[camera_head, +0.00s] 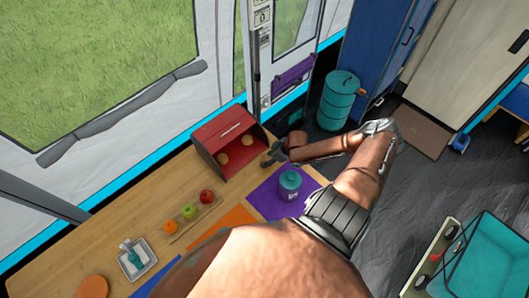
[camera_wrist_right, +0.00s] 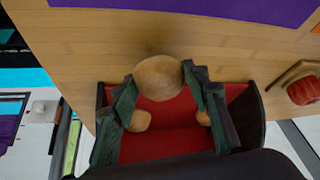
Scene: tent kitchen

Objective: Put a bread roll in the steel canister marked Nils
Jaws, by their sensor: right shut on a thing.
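My right gripper (camera_head: 272,156) is at the open front of the red bread box (camera_head: 222,128). In the right wrist view its two fingers are shut around a round, tan bread roll (camera_wrist_right: 158,78). In the head view this held roll is hard to make out. Two more rolls lie in the box, one on the left (camera_head: 222,158) and one on the right (camera_head: 247,140). A blue-grey canister (camera_head: 289,185) stands upright on the purple mat (camera_head: 262,201), to the right of and below the gripper. Its label is too small to read surely. My left gripper is out of view.
A wooden holder (camera_head: 180,231) with an orange, a green apple and a red apple stands on the wooden table (camera_head: 130,215). A grey tray (camera_head: 137,260) holds a teal bottle. Orange (camera_head: 222,236) and blue mats lie nearby. A teal barrel (camera_head: 338,102) stands beyond the table.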

